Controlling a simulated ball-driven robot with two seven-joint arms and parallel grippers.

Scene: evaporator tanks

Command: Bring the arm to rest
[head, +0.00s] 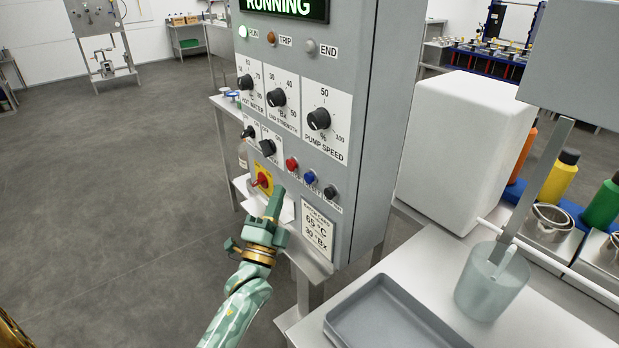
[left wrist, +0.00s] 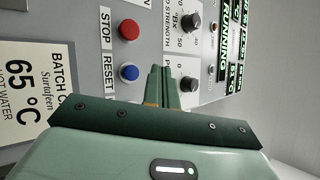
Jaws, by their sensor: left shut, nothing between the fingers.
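My left gripper (head: 276,203) is shut and empty in front of the lower part of the grey control panel (head: 375,110). In the left wrist view its closed fingers (left wrist: 166,88) point at the panel beside the blue button (left wrist: 129,72) and the red STOP button (left wrist: 129,30). I cannot tell from these views whether the fingertips touch the panel. My right gripper is not in view.
A grey tray (head: 390,318) and a translucent beaker (head: 490,282) stand on the steel bench to the right. A white block-shaped tank (head: 463,150) stands behind them, near yellow (head: 557,180) and green (head: 603,205) bottles. The floor (head: 110,200) at left is clear.

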